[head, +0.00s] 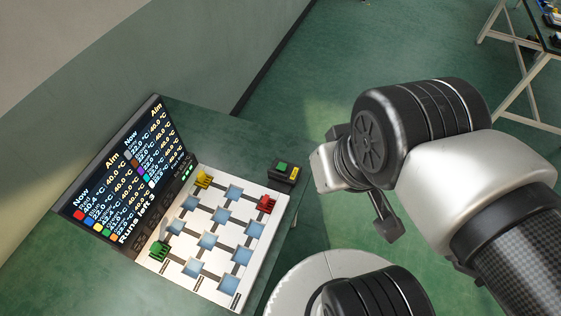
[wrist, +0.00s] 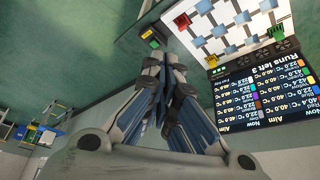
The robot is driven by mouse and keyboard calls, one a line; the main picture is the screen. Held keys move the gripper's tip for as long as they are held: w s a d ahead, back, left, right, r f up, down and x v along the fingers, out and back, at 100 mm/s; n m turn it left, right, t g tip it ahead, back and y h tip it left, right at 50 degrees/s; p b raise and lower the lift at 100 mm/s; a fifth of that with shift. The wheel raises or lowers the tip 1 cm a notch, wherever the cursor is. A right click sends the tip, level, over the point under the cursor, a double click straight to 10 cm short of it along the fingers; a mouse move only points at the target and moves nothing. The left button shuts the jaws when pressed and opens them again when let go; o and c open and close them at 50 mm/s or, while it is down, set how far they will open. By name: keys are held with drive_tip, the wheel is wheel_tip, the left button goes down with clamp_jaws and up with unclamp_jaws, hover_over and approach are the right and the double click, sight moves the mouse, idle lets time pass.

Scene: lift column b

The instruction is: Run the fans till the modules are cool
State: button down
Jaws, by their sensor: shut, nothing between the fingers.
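A white board (head: 186,264) with several pale blue square pads joined by dark strips lies on the green table. A red block (head: 266,204), a yellow block (head: 203,179) and a green block (head: 158,250) stand on it. A dark screen (head: 125,180) behind it lists Now and Aim temperatures and reads "Runs left 3"; red shows 40.4 °C against 40.0 °C. A small black box with a green button (head: 282,167) and a yellow label sits beside the board. My gripper (wrist: 165,60) is shut and empty, near that box (wrist: 150,37) in the wrist view, apart from the board.
The table (head: 115,268) has bare room around the board. A wall (head: 150,60) rises behind the screen. Another table with items (head: 540,40) stands far off at the upper right. Green floor (head: 380,40) lies between.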

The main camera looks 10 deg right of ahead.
drive_tip(key=w+d+f+n+t+h, duration=0.1)
drive_tip(key=w+d+n, duration=0.25)
drive_tip(key=w, duration=0.35)
drive_tip(key=w+d+f+n+h, duration=0.1)
drive_tip(key=w+d+f+n, duration=0.15)
drive_tip(key=w+n, duration=0.3)
drive_tip(key=n+t+y, duration=0.2)
drive_tip(key=n+y, duration=0.5)
drive_tip(key=n, duration=1.7)
hover_over(284, 165)
wheel_tip(284, 165, down, 22)
drive_tip(key=shift+w, duration=0.1)
wheel_tip(284, 165, down, 8)
drive_tip(key=b, duration=0.4)
drive_tip(key=shift+r+b, duration=0.2)
drive_tip(key=shift+b, duration=0.1)
drive_tip(key=shift+f+h+b, duration=0.3)
drive_tip(key=shift+f+b, duration=0.2)
drive_tip(key=shift+b, duration=0.15)
